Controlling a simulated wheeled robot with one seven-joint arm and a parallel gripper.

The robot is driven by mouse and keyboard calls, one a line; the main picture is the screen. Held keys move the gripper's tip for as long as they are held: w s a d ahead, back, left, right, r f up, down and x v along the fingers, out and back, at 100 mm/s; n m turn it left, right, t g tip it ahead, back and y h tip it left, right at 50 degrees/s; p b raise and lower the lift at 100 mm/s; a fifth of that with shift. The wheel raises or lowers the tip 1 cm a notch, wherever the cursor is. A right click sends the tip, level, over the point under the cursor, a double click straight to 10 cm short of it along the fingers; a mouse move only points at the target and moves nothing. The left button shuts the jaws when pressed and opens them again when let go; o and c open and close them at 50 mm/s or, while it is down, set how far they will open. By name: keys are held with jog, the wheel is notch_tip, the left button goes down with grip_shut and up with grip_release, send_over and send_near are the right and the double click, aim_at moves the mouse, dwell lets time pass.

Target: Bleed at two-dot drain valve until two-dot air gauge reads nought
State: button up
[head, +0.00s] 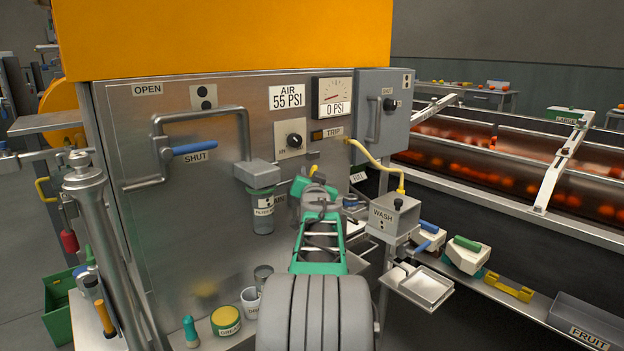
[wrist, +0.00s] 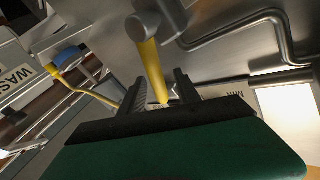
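My gripper (head: 314,183) is at the steel panel (head: 150,230), below the TRIP label. In the wrist view its two dark fingers (wrist: 162,95) stand apart on either side of a yellow lever (wrist: 150,62), which hangs from a metal fitting. I see no firm grip on it. In the head view the lever is mostly hidden by my gripper. A dial gauge (head: 332,98) above has a red needle and reads 0 PSI. An AIR sign (head: 286,97) beside it reads 55 PSI.
A pipe with a blue handle (head: 195,148) and a filter bowl (head: 263,208) project left of my gripper. A WASH box (head: 393,218) with a yellow hose stands right. Cups and a yellow-lidded tin (head: 226,320) sit on the ledge below. Rollers with oranges lie far right.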

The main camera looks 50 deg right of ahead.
jog(key=shift+c, duration=0.3)
grip_shut()
dwell(1.1)
